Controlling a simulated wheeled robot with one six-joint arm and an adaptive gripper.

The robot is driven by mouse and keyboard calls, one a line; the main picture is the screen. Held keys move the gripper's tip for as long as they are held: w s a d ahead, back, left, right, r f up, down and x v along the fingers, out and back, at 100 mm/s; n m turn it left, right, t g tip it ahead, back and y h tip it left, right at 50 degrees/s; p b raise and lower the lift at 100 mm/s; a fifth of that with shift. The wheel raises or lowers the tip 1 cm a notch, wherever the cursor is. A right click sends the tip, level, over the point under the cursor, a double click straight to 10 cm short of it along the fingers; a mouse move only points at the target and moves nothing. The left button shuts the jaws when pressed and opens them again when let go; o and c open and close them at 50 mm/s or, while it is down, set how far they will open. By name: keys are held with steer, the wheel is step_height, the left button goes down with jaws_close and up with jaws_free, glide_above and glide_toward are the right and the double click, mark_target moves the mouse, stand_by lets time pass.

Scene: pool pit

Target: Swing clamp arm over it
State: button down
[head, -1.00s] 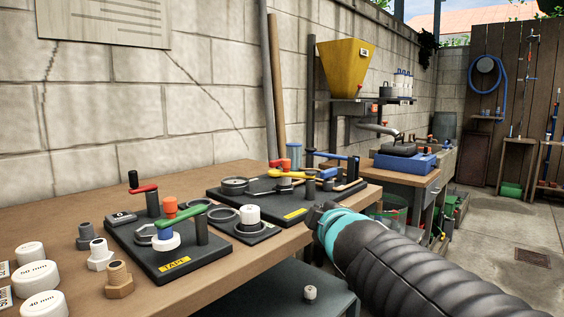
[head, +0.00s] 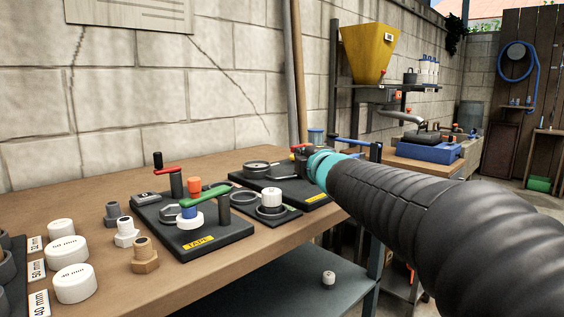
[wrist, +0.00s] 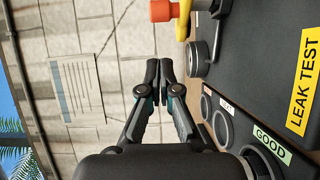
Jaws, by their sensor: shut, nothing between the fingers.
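The leak test board (wrist: 262,75) is dark and carries a yellow LEAK TEST label at the right of the wrist view. A yellow clamp arm (wrist: 184,22) with an orange-red knob (wrist: 161,10) shows at the top, cut off by the frame edge. My gripper (wrist: 163,68) is shut and empty, its fingertips together, apart from the clamp arm in the picture.
A tape board (head: 215,238) with a green arm (head: 205,196) and a red-handled post (head: 171,168) stands nearer on the bench. White caps (head: 74,283) and fittings (head: 145,256) stand at its left. A yellow hopper (head: 370,54) is behind. Bare bench top lies along the wall.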

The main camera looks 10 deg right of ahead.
steer(key=shift+w+d+p, duration=0.2)
steer(key=shift+w+d, duration=0.2)
steer(key=shift+w, duration=0.25)
steer(key=shift+w+d+p, duration=0.25)
steer(key=shift+w+d, duration=0.1)
steer(key=shift+w, duration=0.35)
steer(key=shift+w+d+p, duration=0.2)
steer(key=shift+w+d, duration=0.2)
steer(key=shift+w, duration=0.25)
steer(key=shift+f+b, duration=0.2)
steer(key=shift+b, duration=0.35)
